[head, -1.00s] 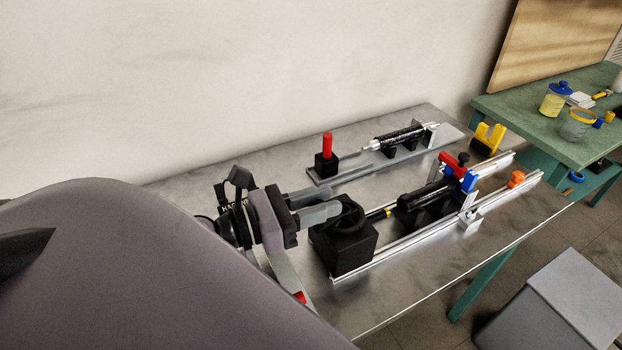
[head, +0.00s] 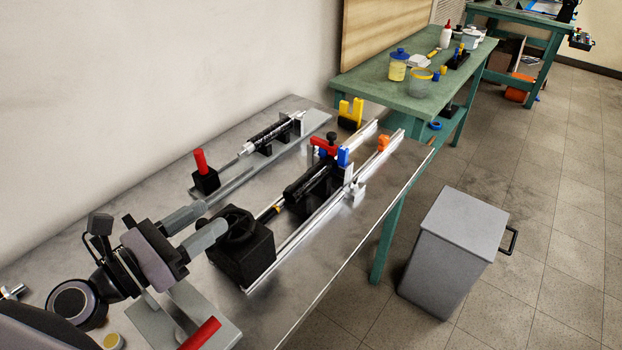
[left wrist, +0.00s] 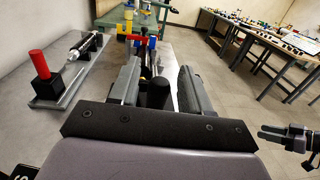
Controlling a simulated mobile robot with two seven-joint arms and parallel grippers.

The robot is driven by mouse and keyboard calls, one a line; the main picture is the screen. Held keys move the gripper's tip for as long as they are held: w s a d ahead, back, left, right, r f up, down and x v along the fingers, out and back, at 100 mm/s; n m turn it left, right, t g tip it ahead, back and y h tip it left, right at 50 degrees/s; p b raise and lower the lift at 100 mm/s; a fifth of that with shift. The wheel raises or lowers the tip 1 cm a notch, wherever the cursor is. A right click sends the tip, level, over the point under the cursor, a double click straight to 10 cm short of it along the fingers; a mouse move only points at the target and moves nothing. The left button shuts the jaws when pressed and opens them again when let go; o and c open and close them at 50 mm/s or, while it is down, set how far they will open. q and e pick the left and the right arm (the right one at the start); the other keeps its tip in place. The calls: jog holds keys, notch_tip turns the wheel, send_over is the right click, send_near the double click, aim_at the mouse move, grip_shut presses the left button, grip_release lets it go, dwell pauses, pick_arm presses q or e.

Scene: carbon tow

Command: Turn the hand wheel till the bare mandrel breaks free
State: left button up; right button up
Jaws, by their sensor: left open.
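The hand wheel (head: 238,224) is a black ring on a black box (head: 244,256) at the near end of a silver rail. A thin rod with a yellow band runs from the box to a thick black cylinder (head: 306,190) in a black cradle; I cannot tell whether this is the bare mandrel. My left gripper (head: 214,219) is open, its grey fingers pointing toward the wheel; contact is unclear. In the left wrist view, a dark upright shape (left wrist: 158,93) shows between the fingers. What looks like my right gripper (left wrist: 285,134) is at the right edge there, its jaws unclear.
A stand with a red handle (head: 200,161) and a black-and-silver rod (head: 272,134) lies behind. A red lever, blue blocks and an orange knob (head: 383,143) sit along the rail. A yellow fork (head: 350,113) stands at the far end. A grey bin (head: 450,245) is on the floor.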

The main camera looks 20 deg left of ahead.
pick_arm(q)
jog(key=b+v, duration=0.3)
jog(key=v, duration=0.2)
jog(key=shift+s+a, duration=0.15)
jog(key=shift+s, duration=0.25)
